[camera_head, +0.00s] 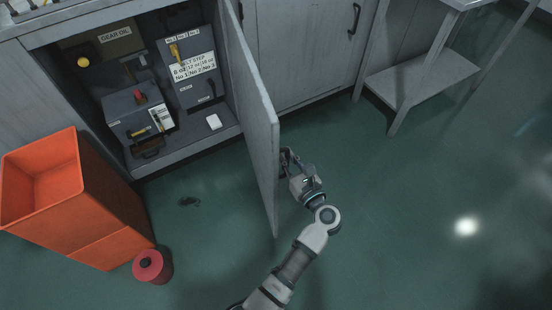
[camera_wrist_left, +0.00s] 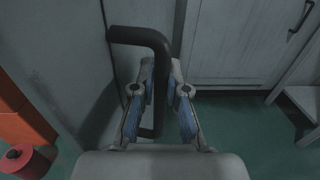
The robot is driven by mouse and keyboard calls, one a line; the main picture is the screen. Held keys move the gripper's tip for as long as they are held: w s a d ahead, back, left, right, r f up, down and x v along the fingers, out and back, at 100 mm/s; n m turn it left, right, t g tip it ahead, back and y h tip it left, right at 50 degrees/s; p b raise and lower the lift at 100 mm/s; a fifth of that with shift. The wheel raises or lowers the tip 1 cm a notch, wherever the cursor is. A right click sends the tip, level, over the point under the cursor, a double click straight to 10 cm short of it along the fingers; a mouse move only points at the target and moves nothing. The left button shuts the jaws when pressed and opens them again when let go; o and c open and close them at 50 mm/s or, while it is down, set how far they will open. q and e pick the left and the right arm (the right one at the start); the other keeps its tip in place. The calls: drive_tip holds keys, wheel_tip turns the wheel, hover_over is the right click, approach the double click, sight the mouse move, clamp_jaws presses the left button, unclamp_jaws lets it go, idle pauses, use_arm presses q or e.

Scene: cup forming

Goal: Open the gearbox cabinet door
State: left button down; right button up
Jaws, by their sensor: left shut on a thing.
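The grey gearbox cabinet door (camera_head: 252,110) stands swung far out from the cabinet, and the interior shows to its left. My left gripper (camera_head: 291,164) is on the door's right-hand face, near its lower outer part. In the left wrist view, the black bar handle (camera_wrist_left: 138,36) runs down between the blue-padded fingers of my left gripper (camera_wrist_left: 163,85), which is shut on it. In the head view the handle is mostly hidden by the gripper. The right gripper is in neither view.
The open cabinet holds a grey gearbox (camera_head: 138,112) with a red knob and a labelled grey unit (camera_head: 190,68). An orange bin (camera_head: 100,215) and a red canister (camera_head: 152,266) stand at lower left. A metal table (camera_head: 420,75) stands at upper right. Green floor right of the door is clear.

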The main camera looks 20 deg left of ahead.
use_arm(q)
drive_tip(key=shift+w+d, duration=0.35)
drive_tip(key=shift+d, duration=0.1)
drive_tip(key=c, duration=1.2)
unclamp_jaws()
drive_tip(key=v, duration=1.2)
